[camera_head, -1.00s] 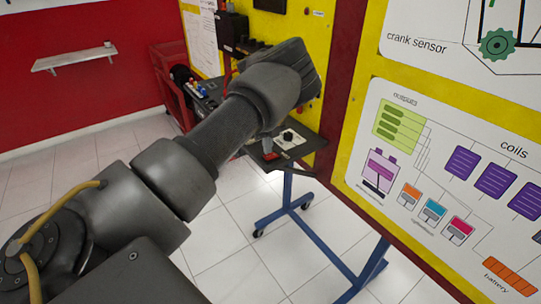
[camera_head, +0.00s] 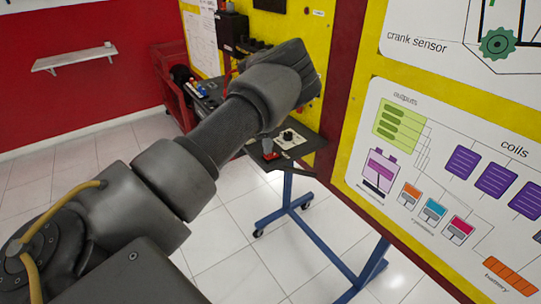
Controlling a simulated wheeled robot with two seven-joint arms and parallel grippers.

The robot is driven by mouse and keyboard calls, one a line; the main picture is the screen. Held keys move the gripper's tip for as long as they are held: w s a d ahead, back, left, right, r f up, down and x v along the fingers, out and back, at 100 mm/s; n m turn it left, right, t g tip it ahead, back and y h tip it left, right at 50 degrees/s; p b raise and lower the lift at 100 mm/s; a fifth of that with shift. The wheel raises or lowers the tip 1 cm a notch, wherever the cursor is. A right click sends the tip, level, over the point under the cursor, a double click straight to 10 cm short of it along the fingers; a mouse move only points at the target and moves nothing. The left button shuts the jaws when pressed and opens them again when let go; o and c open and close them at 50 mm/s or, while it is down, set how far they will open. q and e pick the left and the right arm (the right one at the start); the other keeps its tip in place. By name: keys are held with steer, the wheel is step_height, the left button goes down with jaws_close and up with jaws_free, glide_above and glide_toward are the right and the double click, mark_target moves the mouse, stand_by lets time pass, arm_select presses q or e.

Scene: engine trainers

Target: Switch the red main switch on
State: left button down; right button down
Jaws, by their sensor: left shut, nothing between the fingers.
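My left arm reaches from the lower left up to the yellow panel (camera_head: 345,60). My left gripper (camera_head: 308,72) is at its far end, close in front of the panel. It is shut and empty; its fingertips are hard to make out behind the dark wrist. I cannot make out the red main switch for certain; the arm covers part of the panel. Small red spots show on the panel just below the gripper. My right gripper is out of view.
A dark shelf (camera_head: 312,146) on a blue wheeled stand (camera_head: 290,205) juts out below the gripper, holding a light plate with a black knob (camera_head: 288,138) and a small red-and-grey part (camera_head: 270,149). A diagram board (camera_head: 450,180) is at right. Tiled floor is open.

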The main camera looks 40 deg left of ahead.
arm_select(q)
steer(key=shift+f+b, duration=0.35)
steer(key=shift+f, duration=0.4)
stand_by(0.3)
steer(key=shift+r+p, duration=2.75)
steer(key=shift+r, duration=0.85)
steer(key=shift+f, duration=0.15)
